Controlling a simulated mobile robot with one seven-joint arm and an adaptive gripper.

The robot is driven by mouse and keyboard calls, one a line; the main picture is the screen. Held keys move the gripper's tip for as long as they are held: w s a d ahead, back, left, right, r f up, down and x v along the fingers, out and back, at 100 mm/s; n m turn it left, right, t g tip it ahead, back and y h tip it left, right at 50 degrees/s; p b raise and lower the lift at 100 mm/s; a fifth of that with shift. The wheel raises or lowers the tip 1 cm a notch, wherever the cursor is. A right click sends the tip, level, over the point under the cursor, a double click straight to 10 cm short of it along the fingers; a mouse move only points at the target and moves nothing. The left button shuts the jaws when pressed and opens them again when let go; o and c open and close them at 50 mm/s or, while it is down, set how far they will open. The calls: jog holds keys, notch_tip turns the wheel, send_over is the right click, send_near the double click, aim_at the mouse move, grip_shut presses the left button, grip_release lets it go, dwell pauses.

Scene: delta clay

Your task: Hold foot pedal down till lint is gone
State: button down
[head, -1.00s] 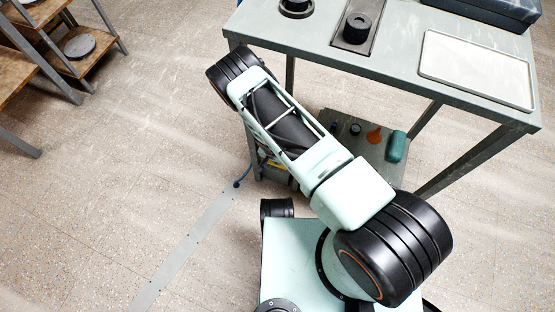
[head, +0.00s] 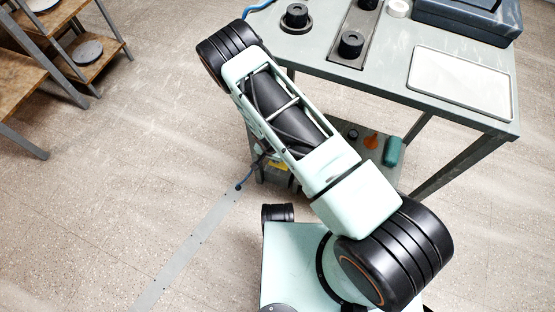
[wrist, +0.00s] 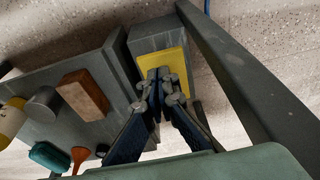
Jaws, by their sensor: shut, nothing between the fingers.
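The foot pedal (wrist: 163,62) is a yellow plate on a grey box (wrist: 152,38) low beside the table leg, in the wrist view. A small piece of its yellow (head: 278,165) shows beside my arm in the head view. My gripper (wrist: 164,74) is shut and empty, with its fingertips over the yellow plate. I cannot tell whether the tips press on it or how far down the plate is. In the head view my arm hides the gripper. I cannot make out any lint.
The grey table (head: 390,85) carries black round fittings (head: 351,44), a white-faced tray (head: 460,82) and a dark case (head: 470,18). Its lower shelf (wrist: 72,72) holds a brown block (wrist: 83,95), a green bottle (head: 393,151) and other items. A table leg (wrist: 240,75) runs close right of my gripper.

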jog(key=v, duration=0.3)
jog(key=shift+s+a+p, duration=0.1)
jog(key=shift+s+p, duration=0.05)
jog(key=shift+p, duration=0.15)
dwell(0.3)
